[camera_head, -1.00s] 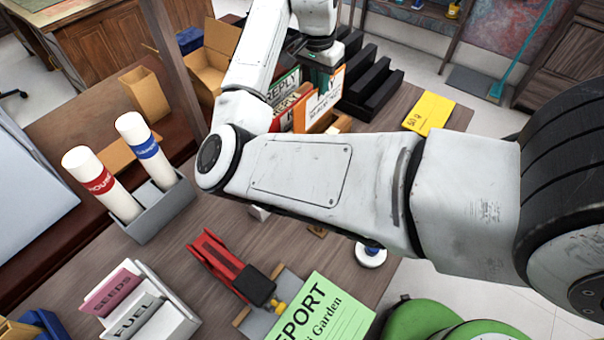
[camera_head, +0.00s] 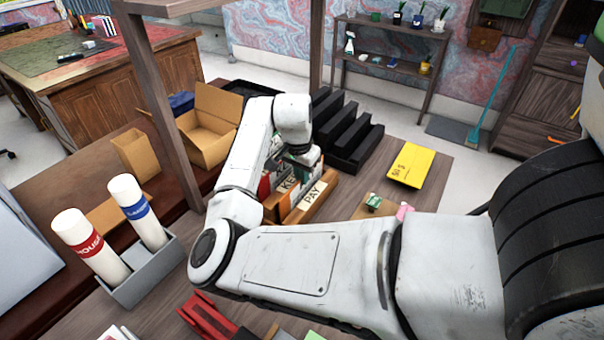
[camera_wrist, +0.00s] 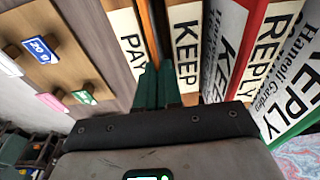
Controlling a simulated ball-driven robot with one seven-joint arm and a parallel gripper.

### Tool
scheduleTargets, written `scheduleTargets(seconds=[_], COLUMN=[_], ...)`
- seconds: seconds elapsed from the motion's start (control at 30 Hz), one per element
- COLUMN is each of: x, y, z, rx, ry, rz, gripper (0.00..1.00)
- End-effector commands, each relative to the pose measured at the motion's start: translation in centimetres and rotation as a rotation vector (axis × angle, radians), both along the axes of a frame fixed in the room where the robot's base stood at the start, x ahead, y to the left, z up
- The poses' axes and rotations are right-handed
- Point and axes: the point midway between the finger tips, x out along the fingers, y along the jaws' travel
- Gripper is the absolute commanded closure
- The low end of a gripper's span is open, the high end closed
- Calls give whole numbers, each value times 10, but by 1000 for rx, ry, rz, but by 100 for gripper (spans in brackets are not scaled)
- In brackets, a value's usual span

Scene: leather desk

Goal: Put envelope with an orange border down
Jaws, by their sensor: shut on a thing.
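My gripper (camera_head: 303,165) is low over a letter sorter at the middle of the table in the head view. In the wrist view its green fingers (camera_wrist: 166,86) point down between the PAY divider (camera_wrist: 124,38) and the KEEP divider (camera_wrist: 187,50). They are shut on the envelope with an orange border, which shows only as a thin orange strip (camera_wrist: 147,32) edge-on in that gap. Most of the envelope is hidden; I cannot tell whether it touches the bottom. The PAY label (camera_head: 313,195) also shows in the head view.
A REPLY section (camera_wrist: 262,62) with a red-and-white and a green-edged envelope lies right of KEEP in the wrist view. A black stepped rack (camera_head: 350,140) stands behind the sorter. A yellow envelope (camera_head: 408,165) lies to the right. An open cardboard box (camera_head: 208,120) is at left.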

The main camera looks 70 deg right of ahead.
Motion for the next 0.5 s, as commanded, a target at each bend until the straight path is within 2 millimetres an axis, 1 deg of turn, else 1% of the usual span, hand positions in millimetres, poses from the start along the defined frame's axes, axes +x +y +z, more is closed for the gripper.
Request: scheduleTargets(seconds=[0.27, 0.3, 0.5], x=[0, 0, 0], y=[0, 0, 0], z=[-2, -2, -2], rx=[-1, -1, 0], ry=[0, 0, -1], rz=[0, 0, 0], gripper=[100, 93, 74])
